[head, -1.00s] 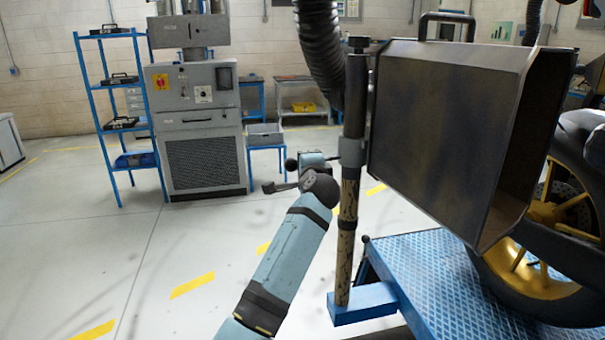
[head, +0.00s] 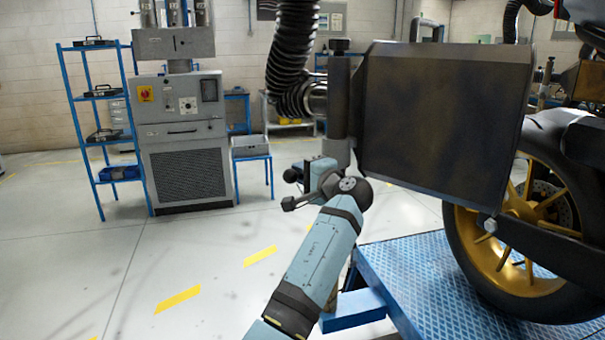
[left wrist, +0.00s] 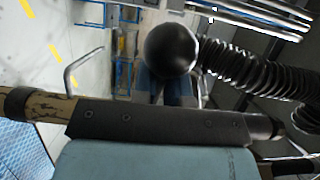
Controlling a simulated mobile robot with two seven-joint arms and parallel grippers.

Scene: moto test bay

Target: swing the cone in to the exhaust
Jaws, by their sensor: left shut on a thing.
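The cone (head: 445,120) is a big dark metal hood on an upright post (head: 338,105) in the head view. Its flat side faces me and its open mouth is turned away to the right, toward the motorcycle's rear wheel (head: 525,235). My left gripper (head: 318,175) is at the post, left of and below the cone. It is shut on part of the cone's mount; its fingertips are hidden. The left wrist view shows a black ball knob (left wrist: 172,50) and the patterned post (left wrist: 45,107) close by. I cannot pick out the exhaust for certain. My right gripper is not in view.
A ribbed black hose (head: 292,50) joins the post from above. A blue ramp (head: 425,270) lies under the wheel. A grey machine (head: 185,140) and blue shelves (head: 100,130) stand at the back left. The floor between is clear.

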